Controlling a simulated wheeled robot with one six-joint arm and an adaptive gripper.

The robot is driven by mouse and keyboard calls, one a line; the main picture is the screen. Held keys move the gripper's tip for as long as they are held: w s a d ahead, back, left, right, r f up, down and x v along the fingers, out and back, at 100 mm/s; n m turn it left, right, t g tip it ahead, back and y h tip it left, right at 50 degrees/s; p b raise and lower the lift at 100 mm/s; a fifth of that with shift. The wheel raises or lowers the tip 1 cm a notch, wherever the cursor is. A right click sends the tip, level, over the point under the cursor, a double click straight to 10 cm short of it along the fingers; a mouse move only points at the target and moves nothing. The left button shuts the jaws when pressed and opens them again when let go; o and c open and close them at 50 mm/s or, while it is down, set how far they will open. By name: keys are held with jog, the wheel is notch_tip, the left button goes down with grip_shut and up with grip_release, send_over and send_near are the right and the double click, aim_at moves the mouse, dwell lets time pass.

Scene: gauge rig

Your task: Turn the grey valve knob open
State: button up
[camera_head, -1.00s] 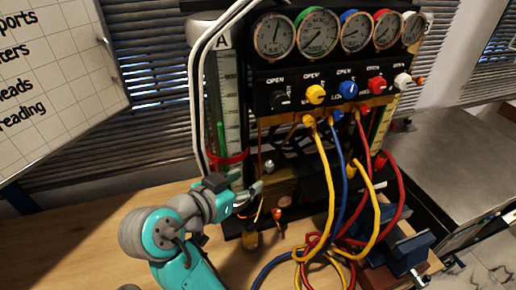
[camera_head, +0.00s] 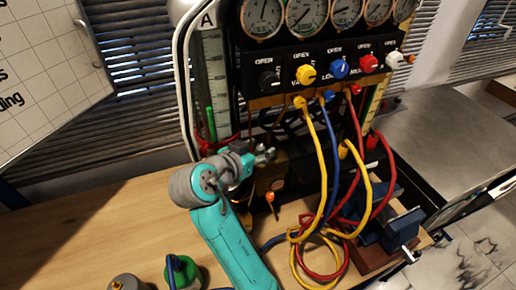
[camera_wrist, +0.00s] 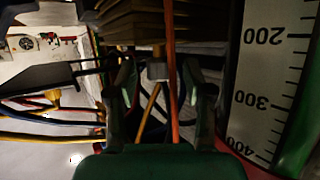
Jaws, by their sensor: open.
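A row of valve knobs runs across the black panel in the head view. The leftmost knob (camera_head: 268,80) looks dark grey to black; it is the closest match for the grey knob. Its pointer direction is too small to read. My gripper (camera_head: 265,156) is below this knob, in front of the rig's lower part, and apart from it. In the wrist view my gripper (camera_wrist: 165,92) has its two fingers spread. A thin orange-red line crosses the picture between them, but contact cannot be told. No knob can be made out clearly in the wrist view.
Yellow (camera_head: 305,75), blue (camera_head: 340,68), red (camera_head: 368,63) and white (camera_head: 395,60) knobs sit to the right, with gauges above. Looping hoses (camera_head: 322,160) hang right of my gripper. A graduated column (camera_head: 214,85) stands left. The bench's left part (camera_head: 90,225) is clear.

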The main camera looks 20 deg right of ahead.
grip_shut()
jog(key=shift+d, duration=0.1)
jog(key=shift+n+t, duration=0.4)
jog(key=shift+t, duration=0.1)
jog(key=n+t+y, duration=0.1)
jog(key=n+y, duration=0.1)
jog(key=n+t+y, duration=0.1)
jog(key=shift+s+d+t, duration=0.2)
jog(key=shift+d+t, duration=0.05)
jog(key=shift+t, duration=0.05)
jog(key=shift+d+r+n+t+y, duration=0.1)
jog(key=shift+n+t+y, duration=0.4)
jog(key=shift+n+y, duration=0.8)
jog(key=shift+d+n+t+y, duration=0.1)
jog(key=shift+n+t+y, duration=0.4)
jog(key=shift+n+y, duration=0.8)
jog(key=shift+a+y, duration=0.1)
jog(key=shift+y, duration=0.3)
grip_release()
